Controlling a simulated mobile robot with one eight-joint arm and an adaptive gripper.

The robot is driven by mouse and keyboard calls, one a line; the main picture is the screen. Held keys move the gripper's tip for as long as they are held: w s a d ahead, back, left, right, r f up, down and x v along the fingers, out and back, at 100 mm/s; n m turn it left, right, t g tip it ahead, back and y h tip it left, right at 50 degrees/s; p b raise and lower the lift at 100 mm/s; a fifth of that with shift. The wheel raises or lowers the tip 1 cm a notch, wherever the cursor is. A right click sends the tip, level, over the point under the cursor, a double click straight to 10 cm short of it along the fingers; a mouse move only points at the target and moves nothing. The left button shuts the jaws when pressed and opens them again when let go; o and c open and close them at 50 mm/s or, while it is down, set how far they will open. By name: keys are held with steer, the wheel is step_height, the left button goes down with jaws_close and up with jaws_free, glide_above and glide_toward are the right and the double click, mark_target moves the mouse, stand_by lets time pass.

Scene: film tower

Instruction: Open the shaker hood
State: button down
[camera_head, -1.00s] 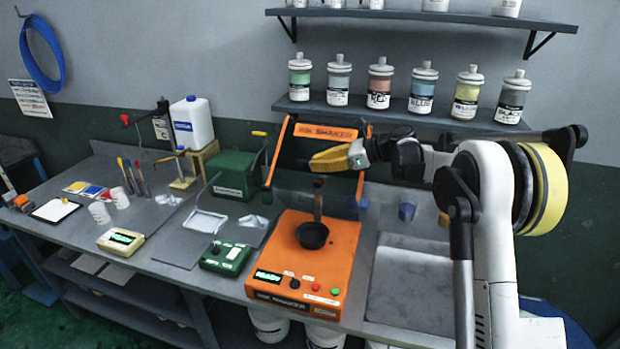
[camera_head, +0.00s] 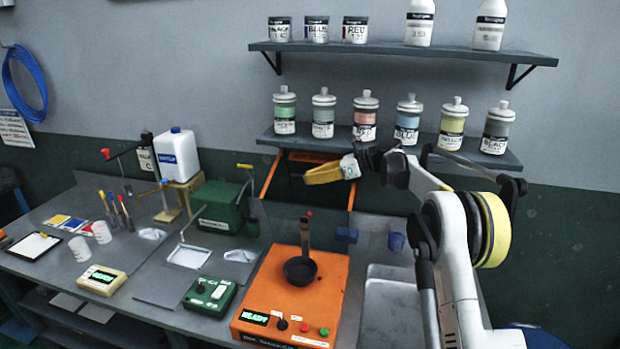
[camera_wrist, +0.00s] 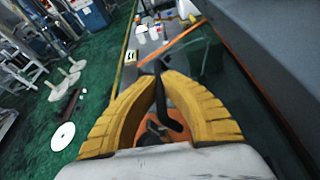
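The shaker (camera_head: 328,307) is an orange machine with a black cup holder (camera_head: 300,270) and a lit READY display. Its hood (camera_head: 268,178), an orange frame with a dark see-through panel, stands raised behind the base, leaning back with its top close under the lower shelf. My gripper (camera_head: 308,177), with yellow fingers, is in front of the raised hood's upper part. In the wrist view its fingertips (camera_wrist: 160,74) come together with no held object visible. Whether the fingers touch the hood is unclear.
The lower shelf (camera_head: 430,158) with several paint bottles hangs just above the hood and my gripper. The counter holds small tools and a green control box (camera_head: 208,297).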

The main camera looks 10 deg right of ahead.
steer(key=shift+f, duration=0.15)
steer(key=c, duration=1.8)
jaws_free()
steer(key=shift+w+f, duration=0.1)
steer(key=shift+w, duration=0.05)
steer(key=v, duration=1.2)
